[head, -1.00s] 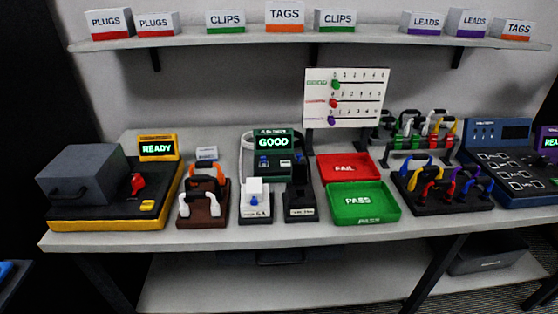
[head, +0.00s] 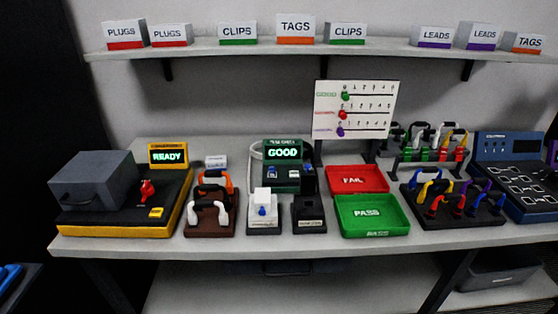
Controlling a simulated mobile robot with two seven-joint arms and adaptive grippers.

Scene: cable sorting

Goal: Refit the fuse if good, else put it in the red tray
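The tester (head: 283,170) at the middle of the bench shows GOOD on its green screen. In front of it stands a white block with a blue button (head: 263,207) on a dark base; I cannot tell whether this is the fuse or its holder. Beside it on the right is a black holder (head: 309,214) with a small label, too small to read. The red tray (head: 358,180), marked FAIL, looks empty. The green tray (head: 372,216), marked PASS, lies in front of it and looks empty. Neither of my grippers is in view.
A yellow-edged machine (head: 122,200) reading READY stands at the left, with a brown rack (head: 211,221) of handled pieces beside it. A dark rack (head: 453,207) of coloured leads and a blue panel (head: 512,175) stand at the right. Labelled boxes line the shelf (head: 385,48).

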